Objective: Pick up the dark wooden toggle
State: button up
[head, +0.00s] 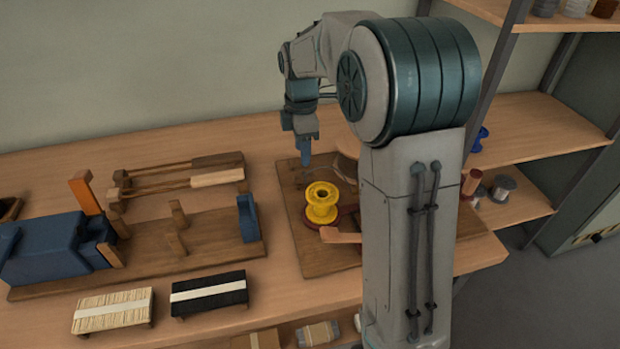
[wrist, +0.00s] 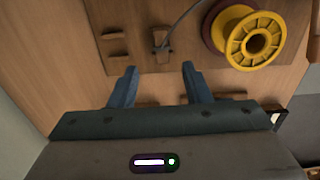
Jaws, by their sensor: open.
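My gripper (wrist: 156,69) is open and empty, its two blue fingers apart over the wooden board (wrist: 185,65). In the head view my gripper (head: 305,158) points down above the back left part of that board. A small dark piece (wrist: 162,46), seemingly the toggle, lies on the board just beyond the fingertips in the wrist view, roughly in line with the gap between them. A thin grey wire runs from it toward the yellow spool (wrist: 254,40). The piece is too small to make out clearly in the head view.
The yellow spool (head: 321,203) stands on a dark red base close to my gripper. Small wooden blocks (wrist: 114,36) sit on the board left of the dark piece. A blue vise-like fixture (head: 45,250) and two bristle bundles (head: 112,310) are at left. Shelves (head: 530,130) stand at right.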

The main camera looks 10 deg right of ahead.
aim_at(304, 175)
notch_tip(304, 175, down, 8)
jog(key=shift+s+d+r+b, duration=0.15)
jog(key=shift+r+b, duration=0.1)
jog(key=shift+b, duration=0.15)
grip_shut()
